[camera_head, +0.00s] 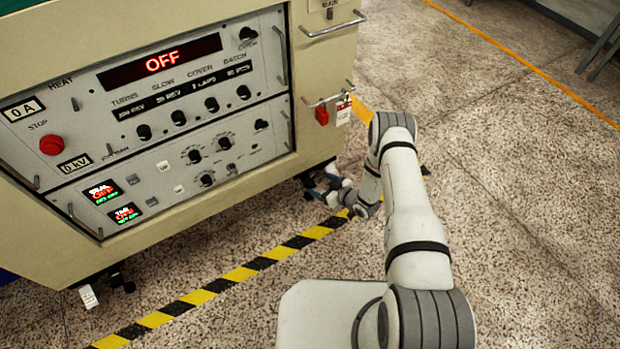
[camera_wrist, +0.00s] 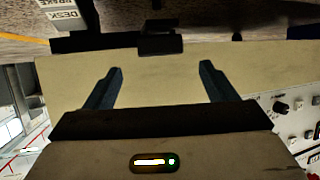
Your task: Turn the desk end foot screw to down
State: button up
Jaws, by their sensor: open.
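The cream machine (camera_head: 330,60) has a dark foot assembly under its near right corner, partly hidden by my gripper (camera_head: 326,192). I cannot pick out the foot screw there. In the wrist view, my gripper (camera_wrist: 158,76) has its two dark fingers apart, with nothing between them but the machine's cream side (camera_wrist: 160,60) behind. A dark bar with a small fitting (camera_wrist: 174,43) runs along the machine's bottom edge, beyond the fingertips; whether the fitting is the screw is unclear.
A control panel (camera_head: 170,80) with an "OFF" display faces me. Another dark foot with a white tag (camera_head: 88,297) is at the machine's lower left. A rail with a red padlock (camera_head: 322,115) is above my gripper. Yellow-black tape (camera_head: 240,273) crosses the floor; the right side is open.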

aim_at(310, 179)
jog(key=b+x, duration=0.2)
jog(key=x, duration=0.4)
jog(key=shift+f+b, duration=0.25)
jog(key=shift+b, duration=0.05)
jog(key=shift+w+a+f, duration=0.1)
jog(key=shift+w+a, duration=0.3)
jog(key=shift+a, duration=0.15)
jog(key=shift+c, duration=0.6)
jog(key=c, duration=0.9)
jog(key=shift+o, duration=0.2)
jog(key=shift+m+t+h, duration=0.6)
jog(key=shift+m+h, duration=0.1)
jog(key=shift+m, duration=0.1)
jog(key=shift+m+t+h+p, duration=0.3)
jog(key=shift+m+t+h, duration=0.3)
jog(key=shift+m+h, duration=0.15)
